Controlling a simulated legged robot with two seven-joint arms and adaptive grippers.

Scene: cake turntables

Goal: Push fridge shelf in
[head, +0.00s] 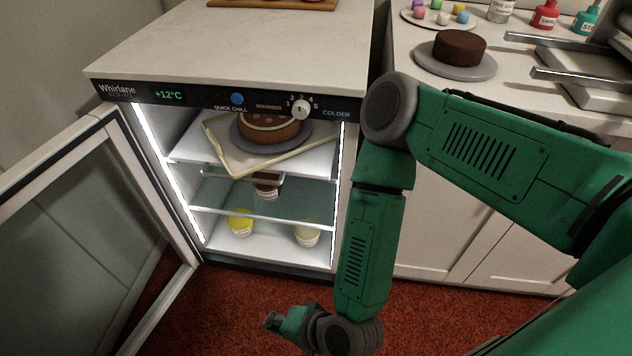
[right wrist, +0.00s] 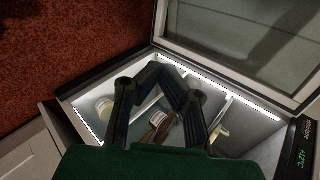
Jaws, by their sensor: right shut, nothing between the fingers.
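The open fridge (head: 130,91) stands at left with its interior lit. Its upper shelf (head: 188,152) bears a beige board or tray, set askew, with a cake (head: 268,127) on a grey plate. The glass middle shelf (head: 225,198) has a dark jar (head: 267,184) on it; I cannot tell how far this shelf sticks out. My right gripper (head: 273,321) is low in front of the fridge, apart from the shelves, shut and empty. In the right wrist view its black fingers (right wrist: 159,74) meet before the fridge interior. My left gripper is out of view.
The glass fridge door (head: 70,200) is swung open to the left. A yellow jar (head: 240,222) and a pale jar (head: 307,234) stand on the fridge floor. The counter at right holds a chocolate cake (head: 460,47) on a turntable. Red carpet is clear below.

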